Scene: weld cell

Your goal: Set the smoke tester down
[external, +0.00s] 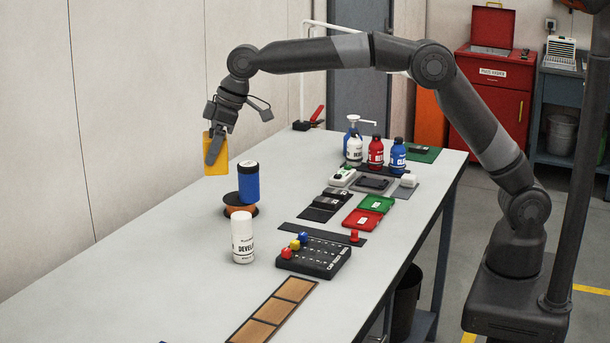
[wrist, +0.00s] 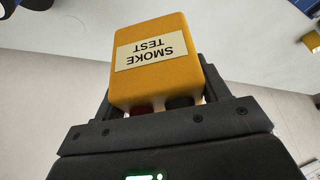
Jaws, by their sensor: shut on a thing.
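The smoke tester is a yellow box (external: 217,160) held up in the air above the far left part of the table (external: 150,247). In the wrist view its label reads SMOKE TEST, upside down, on the yellow face (wrist: 150,85). My gripper (external: 215,150) is shut on the smoke tester, with a finger on each side of it in the wrist view (wrist: 158,100). Part of the box is hidden behind a finger in the external view. The box appears apart from the tabletop.
A blue cylinder with a black cap (external: 248,185) stands by an orange-and-black disc (external: 232,205), just right of the tester. A white DEVELOPER can (external: 242,238) is nearer. Bottles (external: 375,153), trays (external: 369,210) and a black block (external: 315,257) line the right side. The left tabletop is clear.

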